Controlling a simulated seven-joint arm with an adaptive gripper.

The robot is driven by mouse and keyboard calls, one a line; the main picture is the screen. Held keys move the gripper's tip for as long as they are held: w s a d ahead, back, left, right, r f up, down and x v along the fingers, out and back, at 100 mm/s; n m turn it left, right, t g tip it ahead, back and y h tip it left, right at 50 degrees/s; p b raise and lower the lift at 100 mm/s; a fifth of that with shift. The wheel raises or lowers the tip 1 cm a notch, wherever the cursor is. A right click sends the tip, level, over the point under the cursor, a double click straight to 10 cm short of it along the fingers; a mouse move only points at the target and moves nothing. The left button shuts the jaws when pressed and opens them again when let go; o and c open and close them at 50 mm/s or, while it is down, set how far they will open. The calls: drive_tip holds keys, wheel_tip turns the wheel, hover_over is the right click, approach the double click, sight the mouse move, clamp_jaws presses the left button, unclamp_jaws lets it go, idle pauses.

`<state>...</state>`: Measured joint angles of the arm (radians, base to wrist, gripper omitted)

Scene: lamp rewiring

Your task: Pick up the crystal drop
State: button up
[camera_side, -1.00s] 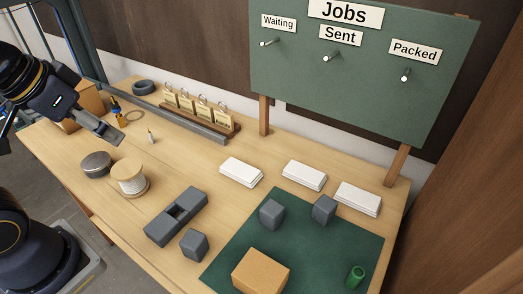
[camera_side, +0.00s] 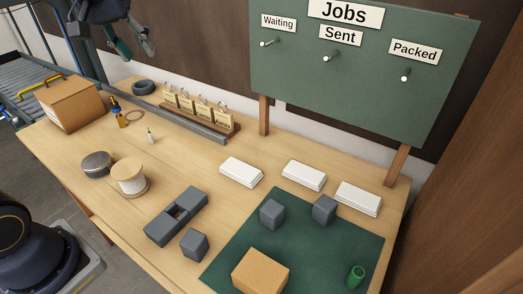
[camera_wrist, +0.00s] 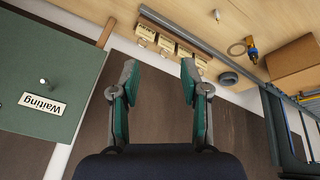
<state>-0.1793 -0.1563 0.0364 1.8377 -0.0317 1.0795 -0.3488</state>
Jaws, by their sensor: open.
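A small pale piece (camera_side: 151,137) stands on the table behind the white spool; it may be the crystal drop, but it is too small to be sure. It also seems to show at the top of the wrist view (camera_wrist: 216,15). My gripper (camera_side: 136,48) is high at the upper left in the side view, above and behind the table's back edge. In the wrist view my gripper (camera_wrist: 160,68) is open, with nothing between its two green-padded fingers, and the small piece lies beyond the fingers.
A rack of tags (camera_side: 200,110) and a grey rail stand at the back. The Jobs board (camera_side: 350,75) rises behind. A cardboard box (camera_side: 72,104), a spool (camera_side: 130,178), a grey round tin (camera_side: 97,164) and grey blocks (camera_side: 176,216) occupy the table. A green mat (camera_side: 320,245) lies front right.

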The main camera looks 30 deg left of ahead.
drive_tip(key=w+a+f+n+g, duration=0.25)
drive_tip(key=w+a+f, duration=0.25)
drive_tip(key=w+a, duration=0.25)
drive_tip(key=n+g, duration=0.2)
drive_tip(key=n, duration=0.1)
hover_over(149, 132)
wheel_tip(149, 132, down, 15)
drive_tip(key=shift+h, duration=0.3)
drive_tip(key=f, duration=1)
drive_tip(key=shift+w+a, duration=0.35)
wheel_tip(149, 132, down, 6)
drive_tip(key=shift+s+r, duration=0.1)
drive_tip(key=shift+s, duration=0.05)
clamp_jaws()
